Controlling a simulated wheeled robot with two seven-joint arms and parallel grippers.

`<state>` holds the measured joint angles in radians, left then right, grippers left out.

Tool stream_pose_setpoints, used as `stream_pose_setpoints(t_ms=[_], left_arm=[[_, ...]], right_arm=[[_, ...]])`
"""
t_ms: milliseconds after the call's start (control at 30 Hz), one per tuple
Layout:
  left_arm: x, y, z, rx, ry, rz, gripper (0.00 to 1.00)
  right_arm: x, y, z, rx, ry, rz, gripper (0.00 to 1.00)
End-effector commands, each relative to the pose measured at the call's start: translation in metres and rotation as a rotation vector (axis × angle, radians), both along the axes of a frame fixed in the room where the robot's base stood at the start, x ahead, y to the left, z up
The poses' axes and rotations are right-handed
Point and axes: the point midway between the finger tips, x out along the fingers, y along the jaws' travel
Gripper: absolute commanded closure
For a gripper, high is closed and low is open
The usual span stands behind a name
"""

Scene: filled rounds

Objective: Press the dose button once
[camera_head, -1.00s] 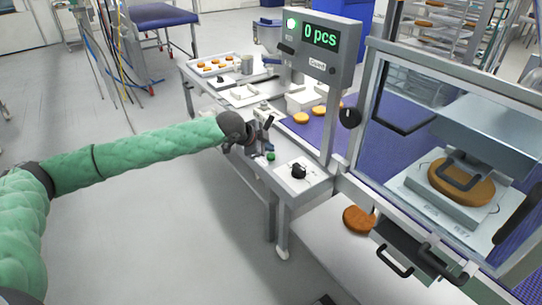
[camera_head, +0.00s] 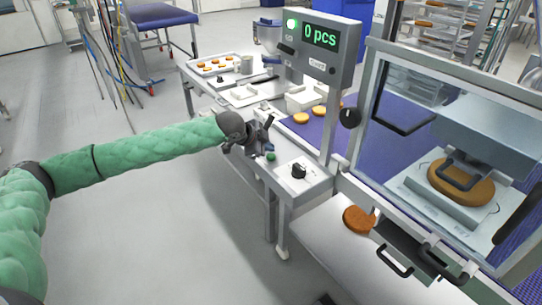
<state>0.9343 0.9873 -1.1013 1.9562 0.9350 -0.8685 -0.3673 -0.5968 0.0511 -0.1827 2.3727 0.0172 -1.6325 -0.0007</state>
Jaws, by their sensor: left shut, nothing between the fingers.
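A small green button (camera_head: 271,156), which looks like the dose button, sits on the grey control ledge (camera_head: 317,178) of the machine. My left gripper (camera_head: 266,129) is shut and empty, just above and behind the button in the picture. The fingertips are small and dark, so I cannot tell whether they touch anything, but the button shows clear of them. My right gripper is not in view.
A black knob (camera_head: 298,171) stands on the same ledge. A glazed press housing (camera_head: 375,60) with a brown round (camera_head: 461,185) inside is at the right. A blue belt (camera_head: 318,130) carries several rounds. Trays (camera_head: 245,95) lie on the table behind.

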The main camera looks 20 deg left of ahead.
Motion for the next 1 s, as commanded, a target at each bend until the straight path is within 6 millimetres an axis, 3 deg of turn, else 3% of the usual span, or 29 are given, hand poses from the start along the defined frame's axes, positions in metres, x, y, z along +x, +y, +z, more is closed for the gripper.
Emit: stream_pose_setpoints(t_ms=[1000], left_arm=[[-0.0003, -0.0001, -0.01, 0.0, 0.0, 0.0, 1.0]], right_arm=[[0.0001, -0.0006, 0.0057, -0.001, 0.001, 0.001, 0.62]])
